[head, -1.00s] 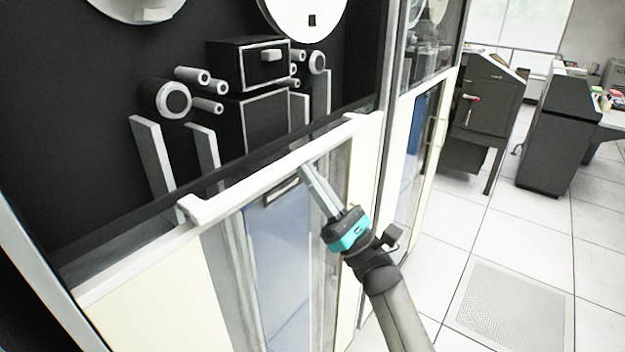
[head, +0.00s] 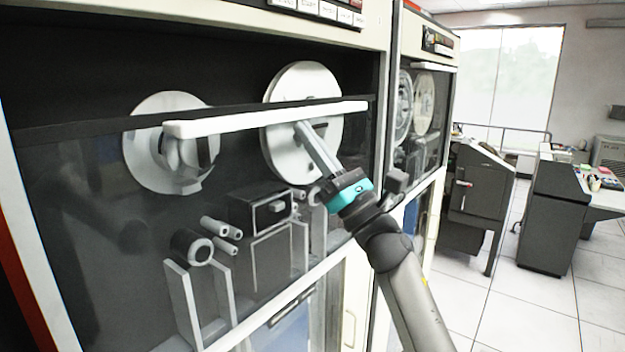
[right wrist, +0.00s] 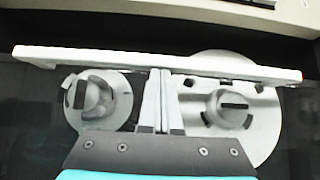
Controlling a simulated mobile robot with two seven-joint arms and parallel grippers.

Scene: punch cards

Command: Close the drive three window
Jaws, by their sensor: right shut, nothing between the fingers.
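The window (head: 90,235) of the near tape drive is a clear pane with a long white handle bar (head: 225,122) along its top. The bar runs across the two tape reels, and a dark open gap shows above it. My right gripper (head: 300,128) is shut and empty, with its fingertips against the underside of the bar near the middle. In the right wrist view the bar (right wrist: 90,56) crosses just beyond the closed fingertips (right wrist: 159,75). My left gripper is not in view.
A second tape drive (head: 430,125) adjoins on the right. Dark grey machines (head: 478,200) stand farther right on a white tiled floor (head: 520,310), with clear floor in front of them.

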